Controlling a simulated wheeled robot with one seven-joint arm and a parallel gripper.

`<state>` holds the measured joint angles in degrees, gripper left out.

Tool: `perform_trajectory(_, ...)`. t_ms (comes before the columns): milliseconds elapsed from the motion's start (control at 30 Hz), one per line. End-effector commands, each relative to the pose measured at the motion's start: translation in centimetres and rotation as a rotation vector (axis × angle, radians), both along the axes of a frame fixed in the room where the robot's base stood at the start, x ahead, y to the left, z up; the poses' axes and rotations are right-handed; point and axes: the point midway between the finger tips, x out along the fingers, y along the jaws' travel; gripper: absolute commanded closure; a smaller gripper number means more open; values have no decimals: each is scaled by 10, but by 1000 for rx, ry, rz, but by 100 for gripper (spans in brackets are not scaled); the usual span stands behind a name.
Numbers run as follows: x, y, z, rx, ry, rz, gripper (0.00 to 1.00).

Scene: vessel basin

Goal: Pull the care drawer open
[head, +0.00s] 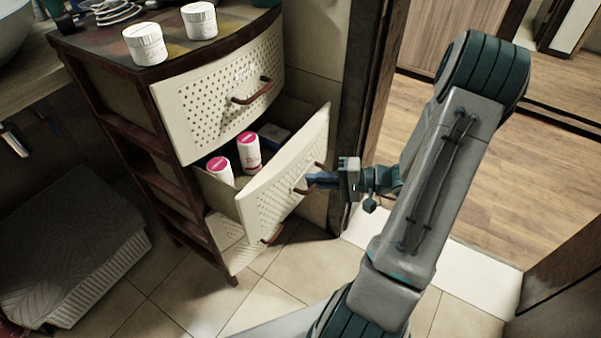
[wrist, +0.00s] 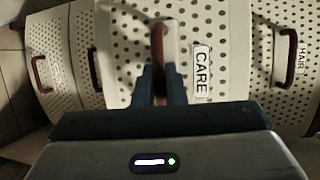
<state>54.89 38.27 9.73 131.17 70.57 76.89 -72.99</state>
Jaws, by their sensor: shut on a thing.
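The care drawer (head: 285,184) is the middle drawer of a dark wooden cabinet. It stands pulled out, with bottles with pink caps (head: 249,151) and a dark box inside. In the wrist view its perforated cream front (wrist: 130,60) carries a CARE label (wrist: 202,70). My gripper (head: 312,180) is at the drawer's front, shut on its brown handle (wrist: 158,45). The fingers (wrist: 160,85) sit on both sides of the handle in the wrist view and hide part of it.
The upper drawer (head: 225,95), labelled HAIR (wrist: 300,57), is closed. A lower drawer (head: 235,245) sits below. Two white jars (head: 145,43) stand on the cabinet top. A dark door frame (head: 362,90) stands close behind my gripper.

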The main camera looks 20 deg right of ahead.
Motion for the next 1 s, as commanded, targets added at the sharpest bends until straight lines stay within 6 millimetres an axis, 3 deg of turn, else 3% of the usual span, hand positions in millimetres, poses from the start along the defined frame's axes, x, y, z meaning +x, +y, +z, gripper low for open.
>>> perform_trajectory(500,-69,-51,0,-2,-1,-2,100)
perform_trajectory(1000,-88,-64,0,0,1,-1,100)
